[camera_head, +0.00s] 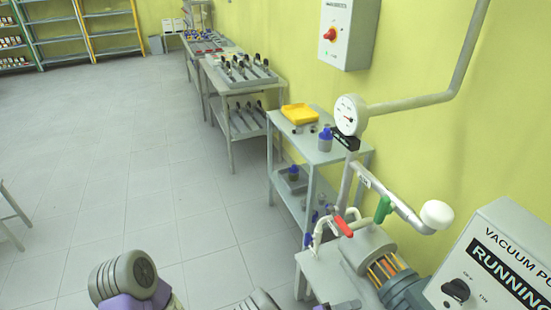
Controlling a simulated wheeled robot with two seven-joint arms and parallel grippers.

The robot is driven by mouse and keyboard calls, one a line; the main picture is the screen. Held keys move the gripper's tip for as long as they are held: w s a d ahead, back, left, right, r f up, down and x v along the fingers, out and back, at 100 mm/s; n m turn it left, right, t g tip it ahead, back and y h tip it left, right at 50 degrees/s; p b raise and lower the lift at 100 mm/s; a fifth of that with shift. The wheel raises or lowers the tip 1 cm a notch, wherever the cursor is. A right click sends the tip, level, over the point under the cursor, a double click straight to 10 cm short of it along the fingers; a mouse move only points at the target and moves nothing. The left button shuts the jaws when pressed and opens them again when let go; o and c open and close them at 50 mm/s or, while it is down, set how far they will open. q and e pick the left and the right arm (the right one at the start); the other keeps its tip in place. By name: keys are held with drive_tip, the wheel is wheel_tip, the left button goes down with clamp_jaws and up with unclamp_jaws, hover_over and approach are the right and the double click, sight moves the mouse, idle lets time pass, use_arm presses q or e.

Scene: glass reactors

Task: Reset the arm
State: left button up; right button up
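Parts of my own arms show at the bottom edge: a grey and purple joint left of centre, and a grey rounded part further right. Neither of my grippers is visible, so I cannot see their fingers or whether they hold anything. The arm part on the right is close to the grey pump stand (322,277) in the picture; I cannot tell the gap between them.
A vacuum pump (368,250) with red (343,226) and green (383,208) valve handles stands at right, beside a control box (497,262) reading "RUNNING". A gauge (350,115) hangs above. Benches line the wall. The floor (120,170) at left is clear.

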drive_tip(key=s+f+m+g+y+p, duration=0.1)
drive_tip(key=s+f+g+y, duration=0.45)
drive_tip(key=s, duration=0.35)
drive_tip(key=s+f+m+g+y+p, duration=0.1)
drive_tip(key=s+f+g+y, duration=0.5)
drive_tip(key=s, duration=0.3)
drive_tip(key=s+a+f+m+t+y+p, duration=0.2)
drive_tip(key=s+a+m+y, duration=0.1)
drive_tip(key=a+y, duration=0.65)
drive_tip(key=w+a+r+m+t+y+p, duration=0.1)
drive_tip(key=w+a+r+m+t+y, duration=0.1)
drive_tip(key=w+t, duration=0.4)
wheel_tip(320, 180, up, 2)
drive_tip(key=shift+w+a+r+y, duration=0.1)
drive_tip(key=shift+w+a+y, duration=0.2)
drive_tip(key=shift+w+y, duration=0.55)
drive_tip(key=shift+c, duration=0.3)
